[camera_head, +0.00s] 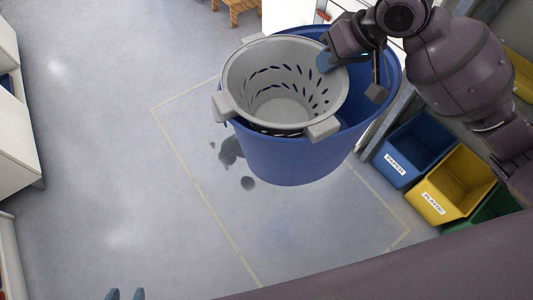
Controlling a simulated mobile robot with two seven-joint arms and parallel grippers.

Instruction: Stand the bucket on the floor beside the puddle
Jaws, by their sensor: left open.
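The blue bucket (290,160) with a grey slotted basket (262,55) in its mouth fills the upper middle of the head view. It looks upright, slightly tilted, and raised off the floor. My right gripper (326,62) reaches in from the upper right and is shut at the basket's rim, holding the bucket; the exact grip is partly hidden. The puddle (231,149) shows as dark wet spots on the floor left of the bucket, partly covered by it. My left gripper (125,294) is open and empty at the bottom left edge; only its fingertips show.
A yellow tape outline (193,171) marks the floor around the puddle. A blue bin (411,150), a yellow bin (450,188) and a green bin (497,212) stand at the right. White cabinets (20,130) line the left. The floor between is clear.

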